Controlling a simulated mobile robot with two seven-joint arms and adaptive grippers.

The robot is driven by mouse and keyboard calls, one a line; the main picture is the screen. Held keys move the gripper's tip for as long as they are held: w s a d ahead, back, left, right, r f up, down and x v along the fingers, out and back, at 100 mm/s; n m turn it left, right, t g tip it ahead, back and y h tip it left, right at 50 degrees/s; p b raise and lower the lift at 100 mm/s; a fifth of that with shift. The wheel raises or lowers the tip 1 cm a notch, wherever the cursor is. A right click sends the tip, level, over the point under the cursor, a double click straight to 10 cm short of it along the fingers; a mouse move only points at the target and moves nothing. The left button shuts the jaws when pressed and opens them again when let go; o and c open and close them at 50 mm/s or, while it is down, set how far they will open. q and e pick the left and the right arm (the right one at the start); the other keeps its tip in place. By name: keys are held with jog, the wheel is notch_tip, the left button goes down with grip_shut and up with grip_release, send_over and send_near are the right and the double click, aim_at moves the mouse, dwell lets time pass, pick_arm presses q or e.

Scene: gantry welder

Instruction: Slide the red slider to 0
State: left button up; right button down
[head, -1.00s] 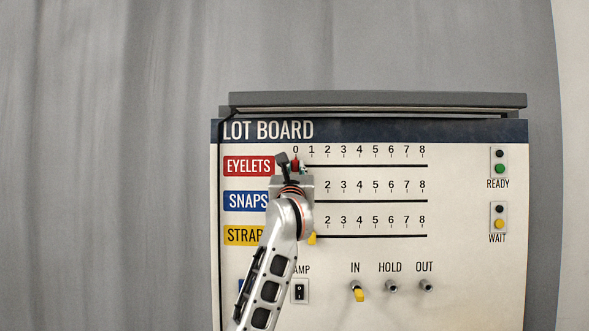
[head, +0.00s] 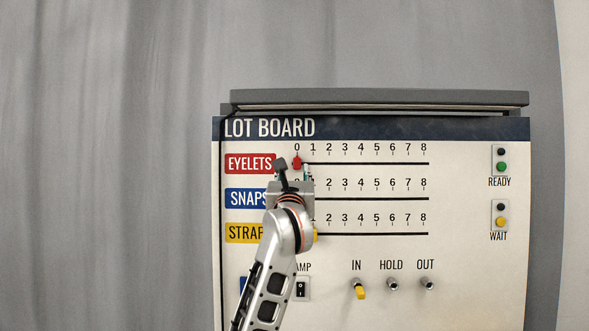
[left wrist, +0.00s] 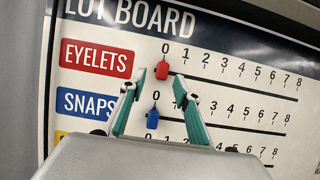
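The red slider (head: 297,163) sits at the 0 mark, at the left end of the EYELETS track (head: 370,164). It also shows in the left wrist view (left wrist: 162,71), under the 0. My left gripper (head: 294,172) is just below the red slider. In the left wrist view its two teal fingers (left wrist: 159,79) are spread apart with nothing held between them. The red slider shows near the fingertips; I cannot tell the exact gap in depth. My right gripper is not in view.
The blue slider (left wrist: 152,117) on the SNAPS row shows between the fingers, near its 0. The yellow slider (head: 315,236) is partly hidden by my arm. Toggle switches (head: 359,290) line the lower board. READY (head: 501,167) and WAIT (head: 500,222) buttons are at right.

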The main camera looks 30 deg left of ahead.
pick_arm(q)
jog(key=shift+v, duration=1.6)
